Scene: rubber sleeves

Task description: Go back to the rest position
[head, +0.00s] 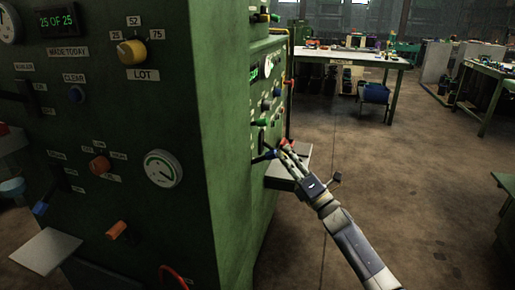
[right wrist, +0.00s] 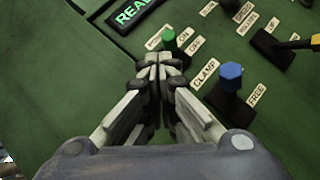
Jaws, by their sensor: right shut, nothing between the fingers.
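My right gripper (head: 284,148) is in the head view, at the end of my arm coming up from the lower right. Its fingers are shut and empty, close to the side panel (head: 268,100) of the green machine. In the right wrist view the closed fingertips (right wrist: 160,70) are just below a green switch (right wrist: 169,40) marked ON and left of a blue-topped lever (right wrist: 230,78) between the labels CLAMP and FREE. I cannot tell whether the fingers touch the panel. My left gripper is not in view.
The green machine front (head: 130,190) fills the left, with a yellow LOT knob (head: 132,52), a dial (head: 163,168) and a display (head: 57,20) reading 25 OF 25. A grey ledge (head: 291,170) juts out by my right gripper. A bench (head: 345,57) stands behind. The floor (head: 440,200) at right is open.

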